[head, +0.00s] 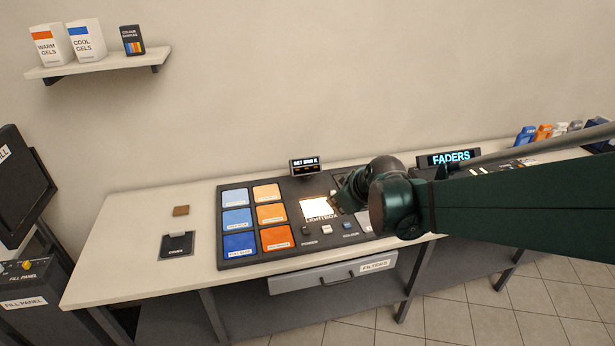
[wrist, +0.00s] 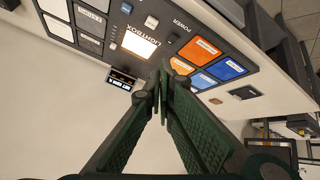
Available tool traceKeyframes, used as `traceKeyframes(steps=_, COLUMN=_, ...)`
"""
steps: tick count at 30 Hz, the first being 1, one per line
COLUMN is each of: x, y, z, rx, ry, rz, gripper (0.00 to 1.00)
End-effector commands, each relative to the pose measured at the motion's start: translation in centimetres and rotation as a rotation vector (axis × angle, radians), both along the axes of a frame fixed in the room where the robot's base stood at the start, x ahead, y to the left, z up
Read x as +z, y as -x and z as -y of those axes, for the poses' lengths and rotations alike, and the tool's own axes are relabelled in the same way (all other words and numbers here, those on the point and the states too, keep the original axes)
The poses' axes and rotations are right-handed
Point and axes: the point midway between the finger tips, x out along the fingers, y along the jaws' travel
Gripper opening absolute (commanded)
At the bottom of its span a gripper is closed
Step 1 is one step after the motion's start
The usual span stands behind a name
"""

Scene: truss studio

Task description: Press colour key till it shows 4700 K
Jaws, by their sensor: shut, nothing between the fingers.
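The lightbox console (head: 293,257) lies on the bench, with a glowing white lightbox panel (head: 318,208). The colour key (head: 347,225) is a small bluish button at the console's front, right of a pale key and the power key (head: 306,231). A small display (head: 305,166) stands at the console's back edge; its text seems to read "SET" and a K value, too small to read surely. My gripper (wrist: 162,78) is shut and empty. In the head view it hangs over the console, right of the lit panel, behind the colour key and apart from it.
Orange and blue filter tiles (head: 254,217) fill the console's left half. A faders display (head: 450,158) stands at the right, partly behind my arm. A black pad (head: 177,245) and brown block (head: 181,211) lie left. A drawer (head: 332,274) sits below the front edge.

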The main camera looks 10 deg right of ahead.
Motion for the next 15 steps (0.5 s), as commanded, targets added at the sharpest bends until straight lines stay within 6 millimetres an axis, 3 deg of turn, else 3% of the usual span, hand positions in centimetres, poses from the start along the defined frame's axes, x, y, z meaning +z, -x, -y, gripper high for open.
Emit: traceKeyframes(steps=15, x=-2.4, y=-5.5, z=2.6, rx=0.104, ry=0.064, rz=0.038, gripper=0.00)
